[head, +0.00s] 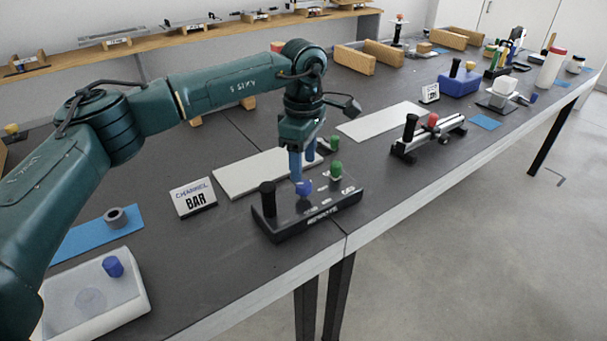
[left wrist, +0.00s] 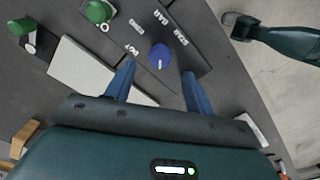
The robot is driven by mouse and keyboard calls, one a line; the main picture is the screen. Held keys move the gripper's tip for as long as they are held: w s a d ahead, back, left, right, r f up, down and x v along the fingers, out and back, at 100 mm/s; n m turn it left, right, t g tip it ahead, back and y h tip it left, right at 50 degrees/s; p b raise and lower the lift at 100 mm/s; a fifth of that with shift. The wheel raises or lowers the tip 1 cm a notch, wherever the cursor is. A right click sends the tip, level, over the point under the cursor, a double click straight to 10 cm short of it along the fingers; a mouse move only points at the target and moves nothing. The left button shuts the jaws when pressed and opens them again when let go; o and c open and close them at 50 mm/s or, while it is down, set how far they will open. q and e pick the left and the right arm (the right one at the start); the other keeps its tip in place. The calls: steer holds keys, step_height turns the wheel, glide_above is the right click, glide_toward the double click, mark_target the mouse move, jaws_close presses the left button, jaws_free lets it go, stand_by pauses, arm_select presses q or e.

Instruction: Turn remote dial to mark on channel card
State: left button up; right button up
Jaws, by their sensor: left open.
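The remote (head: 312,212) is a dark box on the table with a blue dial (head: 303,188), a green knob (head: 337,170) and a black upright handle (head: 267,198). The channel card (head: 194,198) stands left of it and reads "CHANNEL BAR". In the left wrist view the blue dial (left wrist: 160,56) has a small pale mark on its lower side; DOT, BAR and STAR labels lie around it. My left gripper (head: 302,170) is over the remote, pointing down. Its blue fingers (left wrist: 160,78) are open, apart, with the dial just beyond their tips. I cannot tell whether they touch it.
A pale board (head: 265,172) lies behind the remote. A slide rig (head: 428,138) with a black handle stands to the right. A grey ring (head: 116,217) and a white tray (head: 135,300) are at left. The table's front edge is close to the remote.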

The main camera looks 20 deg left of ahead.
mark_target(303, 184)
arm_select(q)
step_height(303, 184, up, 8)
steer(key=shift+r, duration=0.1)
stand_by(0.4)
